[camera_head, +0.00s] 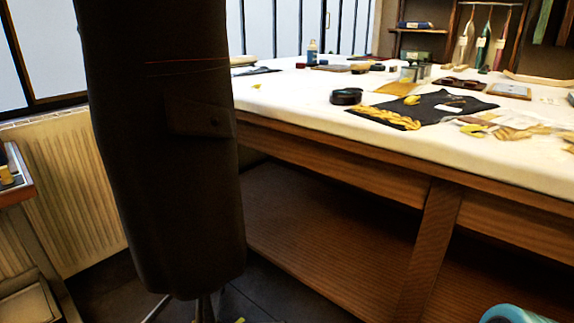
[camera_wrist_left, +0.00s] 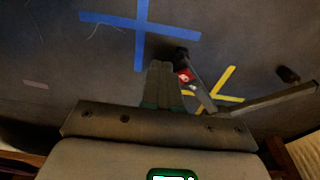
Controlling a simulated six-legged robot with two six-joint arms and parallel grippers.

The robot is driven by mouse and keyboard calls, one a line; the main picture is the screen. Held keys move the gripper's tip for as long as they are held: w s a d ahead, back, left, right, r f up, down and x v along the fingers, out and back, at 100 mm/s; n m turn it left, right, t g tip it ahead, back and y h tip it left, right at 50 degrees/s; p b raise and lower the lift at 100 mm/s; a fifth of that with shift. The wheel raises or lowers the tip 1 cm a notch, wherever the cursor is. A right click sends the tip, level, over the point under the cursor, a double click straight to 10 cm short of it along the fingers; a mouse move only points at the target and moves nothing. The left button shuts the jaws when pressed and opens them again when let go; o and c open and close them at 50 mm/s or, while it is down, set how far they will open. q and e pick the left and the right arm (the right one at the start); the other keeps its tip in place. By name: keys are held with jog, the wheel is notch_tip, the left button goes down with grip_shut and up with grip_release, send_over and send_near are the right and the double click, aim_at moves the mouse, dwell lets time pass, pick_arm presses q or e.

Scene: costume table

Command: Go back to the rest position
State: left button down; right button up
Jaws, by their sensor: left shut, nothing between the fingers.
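My left gripper (camera_wrist_left: 161,68) shows in the left wrist view, with its grey fingers together and nothing between them. It points over the dark floor (camera_wrist_left: 60,60), apart from the blue tape cross (camera_wrist_left: 137,22) as far as I can tell. Neither gripper shows in the head view, and my right gripper is in no view.
A dark garment on a stand (camera_head: 165,150) rises close at the left, before a radiator (camera_head: 70,190). The long white-topped table (camera_head: 290,110) holds cloth and tools. Stand legs (camera_wrist_left: 265,100) and yellow tape (camera_wrist_left: 222,88) lie near my left gripper.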

pick_arm(q)
jog(key=s+d+r+p, duration=0.1)
jog(key=d+r+p, duration=0.2)
jog(key=r+p, duration=0.65)
jog(key=s+d+r+p, duration=0.1)
jog(key=d+r+p, duration=0.2)
jog(key=r+p, duration=0.65)
jog(key=s+d+r+n+h+p, duration=0.1)
jog(key=s+d+r+n+p, duration=0.2)
jog(key=r, duration=0.4)
jog(key=s+d+r+n+h+p, duration=0.1)
jog(key=s+d+r+n+p, duration=0.1)
jog(key=s+r+p, duration=0.3)
jog(key=s+d+r+n+p, duration=0.3)
jog(key=r+p, duration=0.4)
jog(key=r, duration=0.4)
jog(key=shift+s+d+r+n+g+h, duration=0.2)
jog(key=shift+s+d+n+g+h, duration=0.15)
jog(key=shift+s+n, duration=0.55)
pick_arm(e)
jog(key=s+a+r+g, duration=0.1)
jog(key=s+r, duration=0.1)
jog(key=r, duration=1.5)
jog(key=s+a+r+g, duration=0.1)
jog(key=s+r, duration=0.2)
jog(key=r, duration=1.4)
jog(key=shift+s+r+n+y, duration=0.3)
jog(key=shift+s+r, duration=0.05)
